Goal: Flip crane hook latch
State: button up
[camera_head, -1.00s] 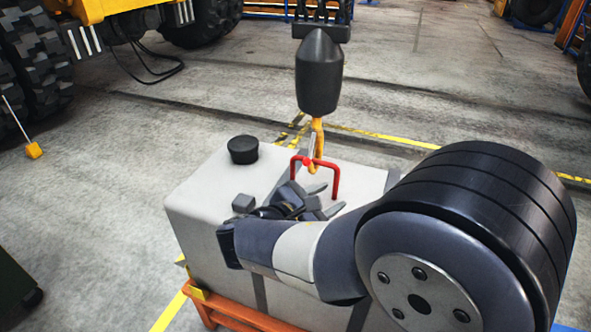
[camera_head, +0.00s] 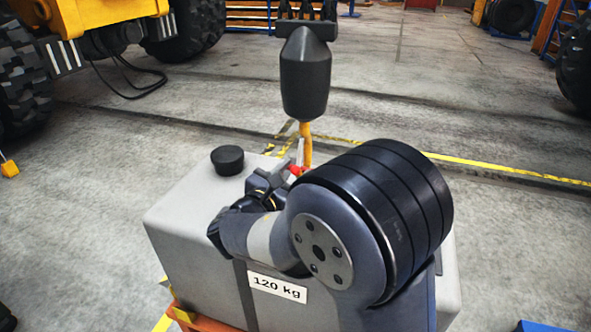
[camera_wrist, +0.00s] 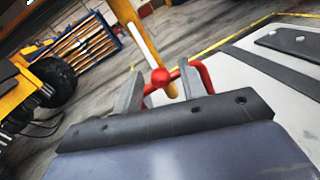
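The orange crane hook (camera_head: 305,143) hangs below a black hook block (camera_head: 305,80) over the grey casting. The pale latch bar (camera_wrist: 139,32) slants down to a red ball (camera_wrist: 160,77) in the wrist view; the ball also shows in the head view (camera_head: 295,170). My gripper (camera_wrist: 161,86) is open, with the ball seen between its two fingers and no visible contact. The hook's lower part (camera_wrist: 171,89) and the red lifting handle (camera_wrist: 205,76) appear just beyond the fingers. In the head view, my gripper (camera_head: 281,176) is at the hook; my arm hides the handle and the hook's bottom.
The grey casting (camera_head: 185,210), labelled 120 kg, sits on an orange stand (camera_head: 212,325). A black knob (camera_head: 228,160) stands on its top left of my gripper. A yellow vehicle (camera_head: 75,25) and shelving (camera_head: 250,14) stand behind. Floor around the casting is open.

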jog(key=shift+w+d, duration=0.35)
jog(key=shift+w, duration=0.2)
jog(key=shift+c, duration=0.6)
grip_shut()
